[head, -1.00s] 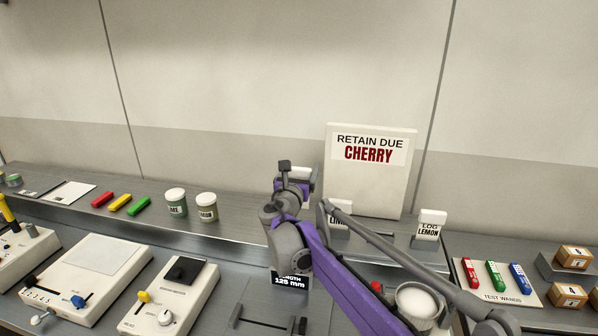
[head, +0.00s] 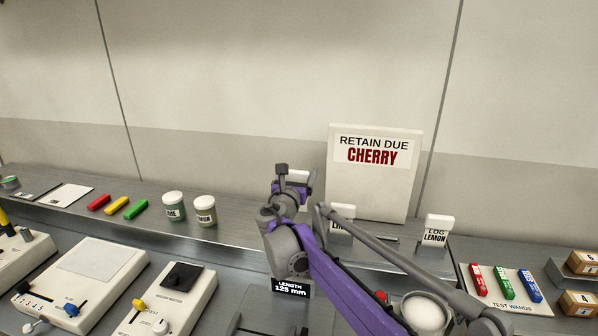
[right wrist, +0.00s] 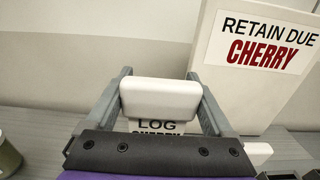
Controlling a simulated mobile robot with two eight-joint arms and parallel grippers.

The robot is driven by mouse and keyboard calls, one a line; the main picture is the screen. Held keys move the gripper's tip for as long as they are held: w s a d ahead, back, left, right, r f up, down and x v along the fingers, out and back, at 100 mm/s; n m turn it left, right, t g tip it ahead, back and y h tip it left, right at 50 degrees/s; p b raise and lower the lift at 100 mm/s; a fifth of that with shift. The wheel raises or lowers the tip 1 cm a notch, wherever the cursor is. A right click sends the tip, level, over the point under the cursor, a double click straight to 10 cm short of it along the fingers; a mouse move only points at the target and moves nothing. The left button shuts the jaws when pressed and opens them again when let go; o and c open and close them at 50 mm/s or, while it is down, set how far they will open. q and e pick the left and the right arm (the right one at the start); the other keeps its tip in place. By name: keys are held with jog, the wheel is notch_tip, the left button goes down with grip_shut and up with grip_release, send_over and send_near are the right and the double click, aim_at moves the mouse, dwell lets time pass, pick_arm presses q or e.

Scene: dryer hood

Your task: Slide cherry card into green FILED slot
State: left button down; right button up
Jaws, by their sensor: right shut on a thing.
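My right gripper (head: 300,184) is shut on a white card with a thick top, the cherry card (right wrist: 160,99). In the right wrist view the card sits between both fingers, its label reading LOG and a partly covered CHERRY. In the head view my arm hides most of it, and whether it touches the shelf cannot be told. I see no green FILED slot in either view. My left gripper is not in view.
A sign (head: 375,175) reading RETAIN DUE CHERRY stands at the back. A partly hidden LOG card (head: 341,212) and a LOG LEMON card (head: 436,232) stand before it. Two jars (head: 204,211) and coloured sticks (head: 117,205) are left on the shelf (head: 240,240).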

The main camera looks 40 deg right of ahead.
notch_tip(320, 180, down, 4)
jog(key=shift+f+b, duration=0.25)
jog(key=shift+b, duration=0.9)
dwell(1.0)
jog(key=shift+f+b, duration=1)
jog(key=shift+f, duration=1.1)
jog(key=o, duration=1.1)
jog(key=v, duration=1)
jog(key=shift+s+a, duration=0.25)
jog(key=shift+a, duration=0.05)
